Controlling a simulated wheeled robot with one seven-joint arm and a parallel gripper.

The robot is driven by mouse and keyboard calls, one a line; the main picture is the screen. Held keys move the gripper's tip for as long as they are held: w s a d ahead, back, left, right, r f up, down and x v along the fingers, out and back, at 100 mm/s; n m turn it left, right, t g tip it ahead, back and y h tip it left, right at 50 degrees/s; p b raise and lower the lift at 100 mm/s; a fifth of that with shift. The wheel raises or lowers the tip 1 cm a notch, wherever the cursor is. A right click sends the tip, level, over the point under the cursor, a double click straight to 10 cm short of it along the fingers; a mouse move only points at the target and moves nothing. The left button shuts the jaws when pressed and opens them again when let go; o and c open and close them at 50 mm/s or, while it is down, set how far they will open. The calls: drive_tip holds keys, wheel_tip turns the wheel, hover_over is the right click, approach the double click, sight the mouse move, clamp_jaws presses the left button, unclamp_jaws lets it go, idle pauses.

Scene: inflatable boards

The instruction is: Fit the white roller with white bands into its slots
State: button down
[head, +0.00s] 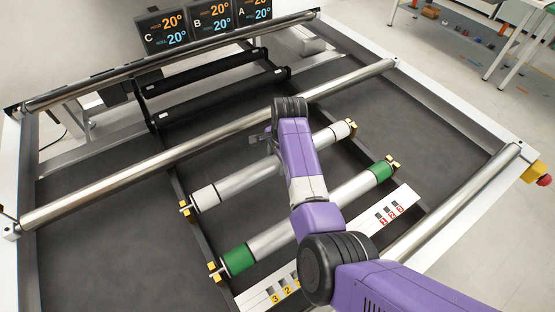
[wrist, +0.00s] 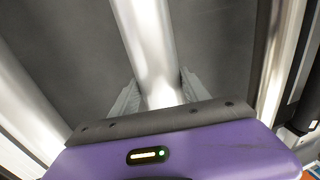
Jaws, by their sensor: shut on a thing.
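The white roller with white bands (head: 236,182) lies across the frame in the head view, its middle hidden by my purple arm. Its left end is close to a gold slot bracket (head: 185,207) and its right end is close to another gold bracket (head: 351,128). I cannot tell whether the ends sit down in the slots. My gripper (wrist: 158,92) is shut on the roller, which also shows in the wrist view (wrist: 150,45), with a grey finger on each side. In the head view the fingers are mostly hidden behind my wrist.
A roller with green bands (head: 273,240) lies parallel, nearer me, between its own gold brackets. White strips with numbered tags (head: 375,222) lie beside it. A long steel roller (head: 150,170) and black rollers (head: 205,85) lie beyond. Displays A, B and C (head: 210,22) stand at the back.

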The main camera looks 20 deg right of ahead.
drive_tip(key=shift+f, duration=0.35)
drive_tip(key=c, duration=0.5)
unclamp_jaws()
drive_tip(key=shift+o, duration=0.2)
drive_tip(key=shift+f, duration=0.15)
drive_tip(key=r, duration=0.2)
drive_tip(key=s+r, duration=0.1)
drive_tip(key=r, duration=0.4)
drive_tip(key=shift+s+d+r+b, duration=0.15)
drive_tip(key=shift+s+r+b, duration=0.1)
drive_tip(key=shift+r+b, duration=0.15)
